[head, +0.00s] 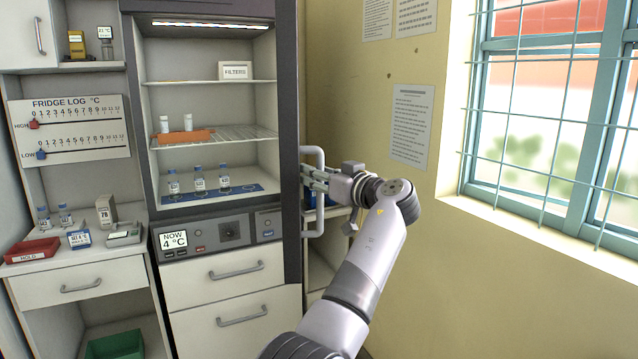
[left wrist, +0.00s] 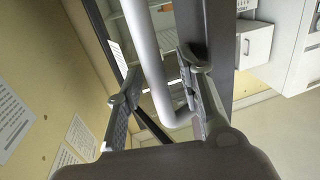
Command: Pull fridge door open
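The fridge (head: 292,120) stands in the middle of the head view with a dark frame, and its lit shelves show inside. Its door appears closed, though I cannot tell for sure. A pale vertical bar handle (head: 320,222) is on the right edge of the frame. My left gripper (head: 312,178) is at the handle's middle height. In the left wrist view the handle (left wrist: 147,50) runs between the two spread fingers, with a gap on the left finger's side. Contact with the right finger cannot be told. My right gripper is in neither view.
Drawers (head: 215,285) and a control panel (head: 240,228) sit below the shelves. A counter on the left holds a red tray (head: 32,251) and bottles. A yellow wall (head: 350,60) and a barred window (head: 540,120) are on the right, close beside my arm.

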